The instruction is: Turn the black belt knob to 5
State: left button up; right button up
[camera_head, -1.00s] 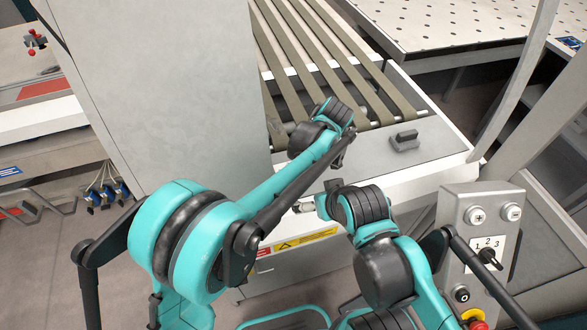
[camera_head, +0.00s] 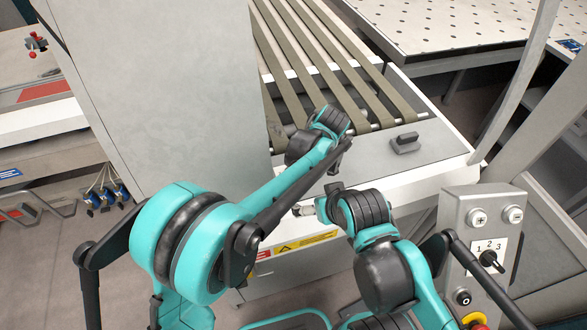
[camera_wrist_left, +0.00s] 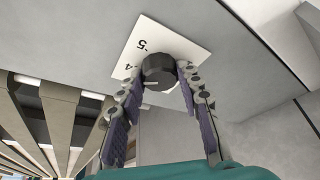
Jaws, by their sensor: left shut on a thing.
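The black belt knob (camera_wrist_left: 158,72) sits on a white scale plate (camera_wrist_left: 178,40) in the left wrist view. The figures 5 and 4 show upside down to its upper left; other figures are hidden or out of frame. A pale line on the knob points left in that view; which mark it meets is unclear. My left gripper (camera_wrist_left: 160,86) is shut on the knob, one finger on each side. In the head view the left wrist (camera_head: 325,125) is over the belt end, and the knob is hidden. My right gripper (camera_head: 305,209) is partly hidden by its wrist.
Several belts (camera_head: 330,60) run beyond the left wrist. A grey block-shaped handle (camera_head: 405,143) stands on the ledge to its right. A control box (camera_head: 470,205) with a 1-2-3 switch is at the right. A tall grey cabinet (camera_head: 170,90) stands at the left.

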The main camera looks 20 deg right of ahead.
pick_arm(q)
jog(key=m+t+h, duration=0.1)
jog(key=m, duration=0.3)
jog(key=shift+s+a, duration=0.1)
jog(key=shift+a, duration=0.05)
jog(key=shift+m+h+p, duration=0.35)
jog(key=shift+m+h, duration=0.65)
jog(key=shift+m, duration=1.2)
jog(key=o, duration=1.2)
jog(key=shift+c, duration=0.2)
jog(key=v, duration=1.2)
